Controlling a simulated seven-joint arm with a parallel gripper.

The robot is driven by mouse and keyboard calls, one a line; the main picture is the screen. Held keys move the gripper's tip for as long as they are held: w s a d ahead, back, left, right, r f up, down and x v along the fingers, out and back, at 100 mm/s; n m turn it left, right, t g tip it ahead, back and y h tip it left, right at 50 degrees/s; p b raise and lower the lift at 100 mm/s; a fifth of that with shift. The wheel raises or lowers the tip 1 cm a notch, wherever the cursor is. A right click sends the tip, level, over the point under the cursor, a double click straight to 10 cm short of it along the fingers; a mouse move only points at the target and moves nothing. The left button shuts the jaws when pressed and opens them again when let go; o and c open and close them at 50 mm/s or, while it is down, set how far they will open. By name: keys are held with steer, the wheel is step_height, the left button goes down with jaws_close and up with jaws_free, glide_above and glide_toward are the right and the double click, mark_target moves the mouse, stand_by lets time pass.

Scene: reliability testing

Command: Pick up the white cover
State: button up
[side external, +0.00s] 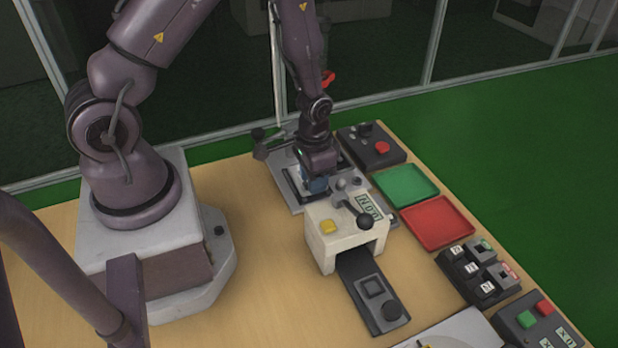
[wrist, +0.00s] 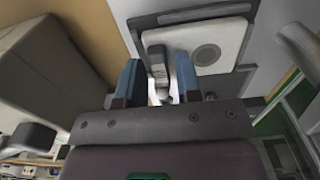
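The white cover (wrist: 190,45) appears to be the pale, rounded plate with a round mark, at the top of the wrist view. A small grey latch-like piece (wrist: 156,62) stands at its left edge. My gripper (wrist: 160,82) has two blue fingers set apart, with the grey piece and a pale knob showing in the gap. I cannot tell whether either finger touches them. In the side view my gripper (side external: 316,186) points down, low over a grey fixture (side external: 284,182), just behind a cream box. The cover is largely hidden there by my gripper and the box.
The cream box (side external: 322,250) with a black-knobbed lever stands close in front of my gripper. A green tray (side external: 405,185) and red tray (side external: 437,222) lie to the right, beside several button and switch boxes.

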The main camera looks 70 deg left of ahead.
jaws_close()
steer(key=shift+r, duration=2.55)
